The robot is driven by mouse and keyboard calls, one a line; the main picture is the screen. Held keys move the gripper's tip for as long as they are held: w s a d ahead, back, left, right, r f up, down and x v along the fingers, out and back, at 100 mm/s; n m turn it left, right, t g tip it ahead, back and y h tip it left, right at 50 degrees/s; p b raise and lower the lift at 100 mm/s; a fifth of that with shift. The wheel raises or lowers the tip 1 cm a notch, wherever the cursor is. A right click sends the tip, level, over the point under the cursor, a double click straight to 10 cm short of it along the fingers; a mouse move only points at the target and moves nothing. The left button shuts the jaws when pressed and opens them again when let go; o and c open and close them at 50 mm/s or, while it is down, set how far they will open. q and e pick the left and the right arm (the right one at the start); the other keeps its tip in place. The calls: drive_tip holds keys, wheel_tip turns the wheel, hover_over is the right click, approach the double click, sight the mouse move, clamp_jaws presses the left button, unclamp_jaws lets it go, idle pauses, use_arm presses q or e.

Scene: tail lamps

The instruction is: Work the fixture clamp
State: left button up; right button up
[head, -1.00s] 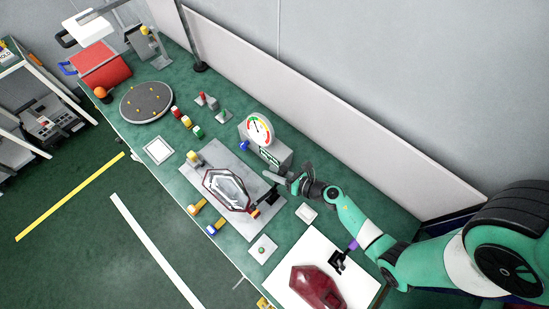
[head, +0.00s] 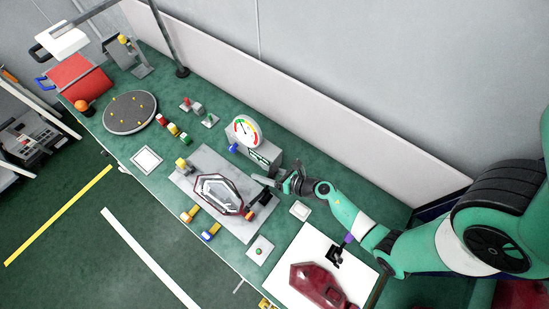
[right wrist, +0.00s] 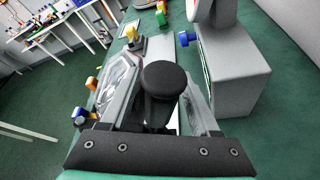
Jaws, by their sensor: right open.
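The fixture is a grey plate (head: 235,165) on the green bench, holding a clear lamp housing with a dark red rim (head: 219,195). The clamp (head: 263,200), black with orange-red parts, stands at the plate's right side. My right gripper (head: 264,182) is open just behind the clamp. In the right wrist view, a black round knob (right wrist: 166,78) stands between the two open fingers (right wrist: 160,105), with gaps on both sides. The lamp housing (right wrist: 118,75) lies beyond the left finger. The knob's lower part is hard to make out. My left gripper is out of view.
A grey box (head: 262,158) with a dial gauge (head: 246,130) and blue knob stands close behind the gripper. A red lamp (head: 318,285) lies on a white mat (head: 300,245) at the front right. Yellow and blue toggles (head: 211,232) line the plate's front edge.

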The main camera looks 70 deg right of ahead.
sight(275, 176)
drive_tip(key=p+v, duration=0.1)
drive_tip(key=v, duration=0.9)
drive_tip(key=shift+s+r+p, duration=0.1)
drive_tip(key=shift+p, duration=0.3)
drive_tip(key=shift+s+a+r, duration=0.1)
drive_tip(key=shift+s+r, duration=0.15)
drive_tip(key=shift+s, duration=0.4)
